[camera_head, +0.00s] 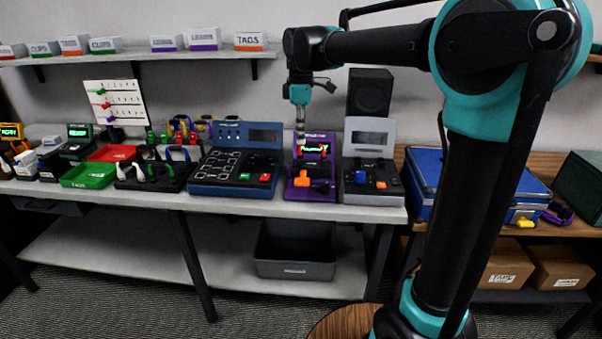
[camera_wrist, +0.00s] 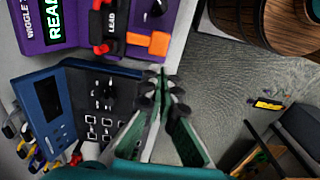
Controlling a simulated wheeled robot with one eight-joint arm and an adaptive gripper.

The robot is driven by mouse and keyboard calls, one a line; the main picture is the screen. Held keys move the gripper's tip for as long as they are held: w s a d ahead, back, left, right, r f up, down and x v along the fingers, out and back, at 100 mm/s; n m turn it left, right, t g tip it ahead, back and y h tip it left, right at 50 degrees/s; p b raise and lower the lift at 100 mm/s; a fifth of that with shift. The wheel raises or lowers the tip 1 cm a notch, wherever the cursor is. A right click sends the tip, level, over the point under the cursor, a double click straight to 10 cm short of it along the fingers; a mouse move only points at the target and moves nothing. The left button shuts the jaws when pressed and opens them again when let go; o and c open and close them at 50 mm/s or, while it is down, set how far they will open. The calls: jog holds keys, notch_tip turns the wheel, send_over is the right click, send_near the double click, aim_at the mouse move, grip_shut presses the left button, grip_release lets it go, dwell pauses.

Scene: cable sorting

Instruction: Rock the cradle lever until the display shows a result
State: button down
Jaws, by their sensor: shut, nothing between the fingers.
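The purple wiggle tester (camera_head: 322,166) stands on the bench between a blue panel and a grey unit.
The blue panel (camera_head: 222,186) with sockets and buttons stands left of the tester. The grey unit (camera_head: 358,151) with a blue knob stands right. A green tray (camera_head: 90,175) and several cables lie farther left. A blue case (camera_head: 428,165) is on the right-hand table.

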aim_at(301, 182)
notch_tip(301, 182, down, 13)
jog(key=shift+r, duration=0.1)
dwell(0.3)
jog(key=shift+s+f+t, duration=0.35)
jog(key=shift+f+t, duration=0.15)
jog(key=shift+s+f, duration=0.2)
jog(key=shift+f, duration=0.85)
jog(key=shift+r, duration=0.45)
jog(key=s+r, duration=0.3)
jog(key=r, duration=0.9)
jog(key=shift+s+r, duration=0.2)
jog(key=shift+r, duration=0.2)
